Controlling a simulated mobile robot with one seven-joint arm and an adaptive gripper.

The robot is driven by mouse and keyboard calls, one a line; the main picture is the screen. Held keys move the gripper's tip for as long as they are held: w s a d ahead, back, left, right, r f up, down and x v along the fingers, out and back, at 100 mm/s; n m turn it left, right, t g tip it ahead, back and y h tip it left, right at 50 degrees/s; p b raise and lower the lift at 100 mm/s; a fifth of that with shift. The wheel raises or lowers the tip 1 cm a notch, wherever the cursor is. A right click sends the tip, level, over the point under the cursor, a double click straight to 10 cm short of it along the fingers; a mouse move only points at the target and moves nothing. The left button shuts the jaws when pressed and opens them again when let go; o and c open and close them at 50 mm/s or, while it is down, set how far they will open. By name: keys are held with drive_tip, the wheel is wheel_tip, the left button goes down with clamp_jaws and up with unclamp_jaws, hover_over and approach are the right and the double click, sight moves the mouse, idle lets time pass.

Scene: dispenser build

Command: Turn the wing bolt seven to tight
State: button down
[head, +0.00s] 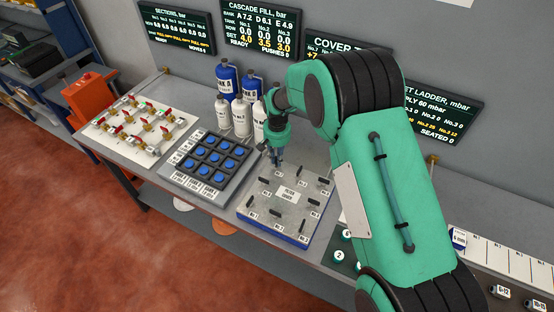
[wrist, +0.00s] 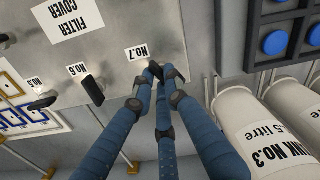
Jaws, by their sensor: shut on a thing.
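The filter cover (head: 287,195) is a grey plate on a blue base, with several black wing bolts around its edge. Wing bolt seven (wrist: 180,74) is a small black wing beside the "No.7" label (wrist: 137,52), near the plate's edge in the wrist view. My gripper (wrist: 162,78) has its blue fingers closed together around this bolt, hiding part of it. In the head view my gripper (head: 275,160) is over the far edge of the cover. Wing bolt six (wrist: 92,88) stands free beside its label.
White tanks (wrist: 262,125) stand close beside my fingers; blue tanks (head: 227,78) are behind. A panel of blue buttons (head: 208,158) lies left of the cover, and a board with red-handled valves (head: 138,122) is farther left. Display boards (head: 260,32) line the wall.

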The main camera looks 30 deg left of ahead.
drive_tip(key=m, duration=0.5)
drive_tip(key=shift+b, duration=0.3)
drive_tip(key=shift+r, duration=0.1)
drive_tip(key=c, duration=1.7)
unclamp_jaws()
drive_tip(key=shift+c, duration=0.2)
drive_tip(key=shift+s, duration=0.1)
wheel_tip(320, 180, up, 12)
